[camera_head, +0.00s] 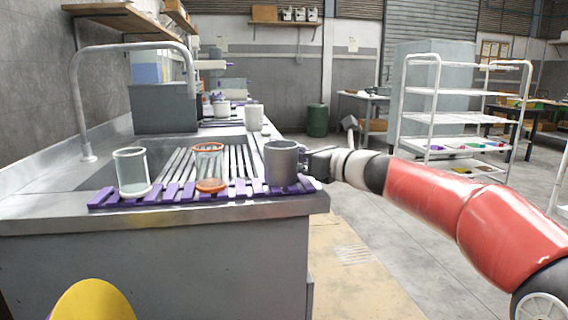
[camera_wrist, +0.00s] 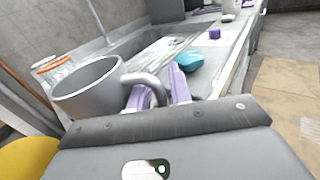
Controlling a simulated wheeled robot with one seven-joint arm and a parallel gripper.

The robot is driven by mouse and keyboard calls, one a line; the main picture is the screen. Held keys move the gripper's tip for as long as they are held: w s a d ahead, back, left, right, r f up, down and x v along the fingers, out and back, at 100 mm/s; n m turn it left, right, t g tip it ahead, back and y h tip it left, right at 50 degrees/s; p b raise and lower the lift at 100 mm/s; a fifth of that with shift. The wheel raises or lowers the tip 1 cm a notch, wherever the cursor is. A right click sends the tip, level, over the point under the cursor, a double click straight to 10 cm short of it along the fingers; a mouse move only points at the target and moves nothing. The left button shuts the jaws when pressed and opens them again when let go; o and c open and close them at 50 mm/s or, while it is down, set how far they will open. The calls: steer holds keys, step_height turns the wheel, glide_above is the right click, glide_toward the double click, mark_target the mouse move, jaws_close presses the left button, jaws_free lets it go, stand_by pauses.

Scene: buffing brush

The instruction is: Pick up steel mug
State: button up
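The steel mug (camera_head: 281,166) is a grey metal cup standing upright at the right end of the purple slatted rack (camera_head: 130,198). In the wrist view the mug (camera_wrist: 88,92) is large at left, its handle pointing right. My gripper (camera_head: 308,160) reaches in from the right at the mug's handle side. In the wrist view the fingers of my gripper (camera_wrist: 158,92) lie on either side of the handle. Whether they press on it is not clear. The mug shows no clear gap above the rack.
A glass with orange rims (camera_head: 209,167) and a clear glass (camera_head: 132,172) stand left of the mug on the rack. A curved faucet (camera_head: 82,100) rises behind. A white mug (camera_head: 254,117) stands farther back. A white shelf cart (camera_head: 455,118) is at right.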

jaws_close()
steer(key=shift+r, duration=0.15)
stand_by(0.4)
step_height(320, 180, up, 20)
steer(key=p, duration=0.1)
steer(key=shift+f, duration=0.25)
stand_by(0.8)
